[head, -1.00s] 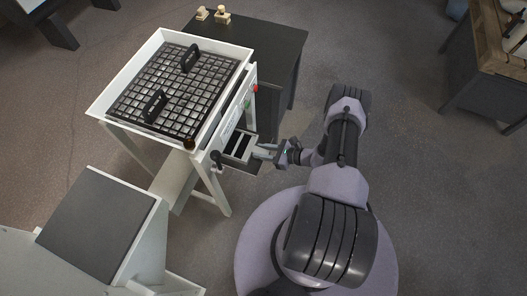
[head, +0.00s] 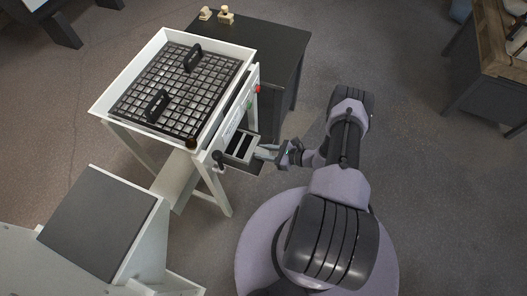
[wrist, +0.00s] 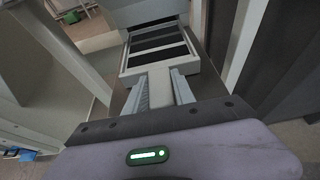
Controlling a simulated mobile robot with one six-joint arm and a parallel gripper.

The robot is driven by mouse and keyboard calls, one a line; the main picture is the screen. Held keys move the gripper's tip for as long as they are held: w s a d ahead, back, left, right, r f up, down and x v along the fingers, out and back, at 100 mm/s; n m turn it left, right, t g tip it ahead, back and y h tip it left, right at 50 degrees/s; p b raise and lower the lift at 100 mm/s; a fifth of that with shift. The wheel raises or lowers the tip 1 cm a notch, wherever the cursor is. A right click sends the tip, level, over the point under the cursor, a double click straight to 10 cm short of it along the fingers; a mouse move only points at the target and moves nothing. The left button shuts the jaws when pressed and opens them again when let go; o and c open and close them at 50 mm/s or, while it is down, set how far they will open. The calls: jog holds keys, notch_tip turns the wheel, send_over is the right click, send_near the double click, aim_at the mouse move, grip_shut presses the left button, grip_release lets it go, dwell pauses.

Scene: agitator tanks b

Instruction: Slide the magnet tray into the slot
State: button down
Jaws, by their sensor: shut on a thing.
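The magnet tray (head: 240,147) is a pale frame with dark bars across it. In the wrist view the tray (wrist: 157,51) lies flat, and its far end meets the dark slot (wrist: 150,25) in the pale machine. I cannot tell how deep the far end sits. My gripper (wrist: 160,90) is shut on the tray's pale handle, one finger on each side. In the head view my gripper (head: 266,152) is at the tray's right end, beside the machine's side.
The white machine (head: 103,107) holds a dark grid with two black handles on top. A black knob (head: 217,156) sits left of the tray. A red button (head: 257,89) is on the machine's side. A dark table (head: 270,50) stands behind. Open floor lies to the right.

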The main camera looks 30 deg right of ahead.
jog(key=shift+w+a, duration=1.75)
jog(key=shift+w, duration=0.5)
jog(key=shift+w+a, duration=1.75)
jog(key=shift+w, duration=0.5)
jog(key=shift+w+a, duration=1.75)
jog(key=shift+w, duration=0.5)
jog(key=c, duration=1)
grip_release()
jog(key=shift+o, duration=0.2)
jog(key=p+v, duration=0.6)
jog(key=v, duration=1.1)
jog(key=shift+s+r, duration=0.1)
jog(key=shift+r, duration=0.1)
